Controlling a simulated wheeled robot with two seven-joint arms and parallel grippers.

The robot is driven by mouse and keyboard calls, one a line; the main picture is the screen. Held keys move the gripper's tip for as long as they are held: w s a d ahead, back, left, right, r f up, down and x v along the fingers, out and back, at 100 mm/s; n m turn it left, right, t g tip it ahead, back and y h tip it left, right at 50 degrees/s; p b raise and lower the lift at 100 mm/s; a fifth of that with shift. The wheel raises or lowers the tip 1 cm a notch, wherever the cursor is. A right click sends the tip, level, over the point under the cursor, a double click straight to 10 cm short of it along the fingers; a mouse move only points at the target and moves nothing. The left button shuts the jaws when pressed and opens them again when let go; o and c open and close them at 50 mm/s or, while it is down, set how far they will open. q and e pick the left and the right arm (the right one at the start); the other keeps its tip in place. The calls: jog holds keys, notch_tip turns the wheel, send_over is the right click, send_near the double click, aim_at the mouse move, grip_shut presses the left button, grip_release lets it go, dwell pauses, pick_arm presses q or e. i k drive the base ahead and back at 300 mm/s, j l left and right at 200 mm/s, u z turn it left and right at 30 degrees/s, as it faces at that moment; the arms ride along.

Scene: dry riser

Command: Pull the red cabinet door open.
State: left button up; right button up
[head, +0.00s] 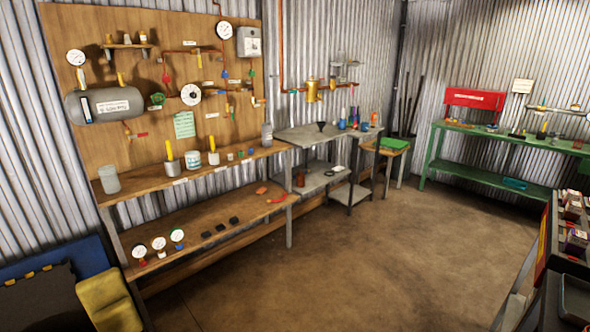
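Neither of my grippers shows in the head view. A red box-like thing with a white label (475,99) is at the back right, above the green bench. It is the only large red thing in clear view, but I cannot tell whether it is the red cabinet. No door edge or handle can be made out on it at this distance.
A wooden shelf bench (130,193) with gauges stands along the left wall. A grey metal table (300,138) and the green bench (487,177) stand farther back. A dark bench (540,285) with boxes runs along the right edge. The brown floor (370,255) between is clear.

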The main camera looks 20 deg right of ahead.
aim_at(473, 98)
jog(key=i+l+z, duration=0.25)
jog(key=i+z, duration=0.65)
jog(key=i, duration=0.25)
jog(key=i+j+z, duration=0.2)
jog(key=i+z, duration=0.3)
jog(key=i+l+z, duration=0.35)
jog(key=i, duration=1.3)
jog(key=i+j+z, duration=0.3)
jog(key=i, duration=1.35)
jog(key=i+l+u, duration=0.15)
jog(key=i, duration=0.25)
jog(key=i+l+u, duration=0.1)
jog(key=i, duration=0.35)
jog(key=i+l+u, duration=0.15)
jog(key=i, duration=0.25)
jog(key=i+l+u, duration=0.1)
jog(key=i+l, duration=0.15)
jog(key=i, duration=0.15)
